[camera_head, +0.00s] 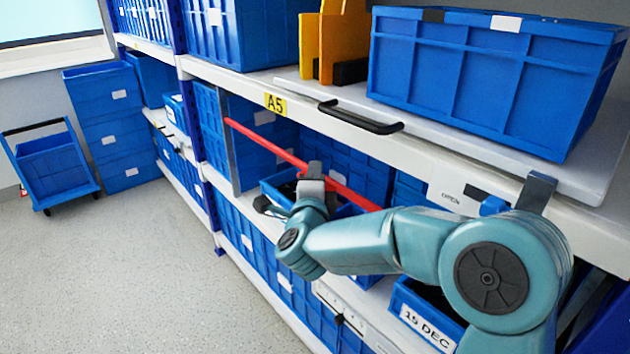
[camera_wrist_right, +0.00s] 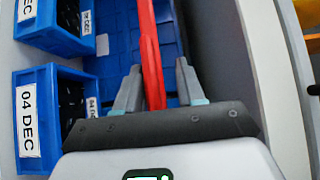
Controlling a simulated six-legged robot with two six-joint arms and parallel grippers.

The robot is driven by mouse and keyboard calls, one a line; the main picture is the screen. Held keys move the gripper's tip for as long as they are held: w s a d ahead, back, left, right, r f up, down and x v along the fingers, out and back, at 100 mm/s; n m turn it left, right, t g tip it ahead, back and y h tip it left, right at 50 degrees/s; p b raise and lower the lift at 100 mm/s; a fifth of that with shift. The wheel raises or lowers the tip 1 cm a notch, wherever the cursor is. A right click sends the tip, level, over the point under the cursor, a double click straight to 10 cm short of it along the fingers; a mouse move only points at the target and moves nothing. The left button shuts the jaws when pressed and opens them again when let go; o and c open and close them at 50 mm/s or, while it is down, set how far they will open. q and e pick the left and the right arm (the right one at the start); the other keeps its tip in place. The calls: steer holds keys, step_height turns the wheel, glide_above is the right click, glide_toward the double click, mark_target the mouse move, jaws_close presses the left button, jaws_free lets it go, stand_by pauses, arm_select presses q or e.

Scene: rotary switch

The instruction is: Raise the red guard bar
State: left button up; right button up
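The red guard bar (camera_head: 270,146) runs slantwise across the front of a shelf bay, its far end higher in the picture than its near end. It also shows in the right wrist view (camera_wrist_right: 151,62), running between the two fingers. My right gripper (camera_head: 313,174) is at the middle of the bar. In the right wrist view my right gripper (camera_wrist_right: 158,75) is open, with one finger on each side of the bar and a gap visible on the right side. Whether the left finger touches the bar cannot be told. My left gripper is not in view.
Blue bins fill the bay behind the bar, including small labelled bins (camera_wrist_right: 35,122). A white shelf with a black handle (camera_head: 360,118) and a large blue crate (camera_head: 490,75) lies above. A blue trolley (camera_head: 50,165) stands far left. The floor at left is clear.

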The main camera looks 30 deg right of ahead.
steer(key=shift+f, duration=0.1)
steer(key=shift+s+a, duration=0.4)
steer(key=p+v, duration=0.1)
steer(key=v, duration=1.4)
steer(key=shift+s, duration=0.15)
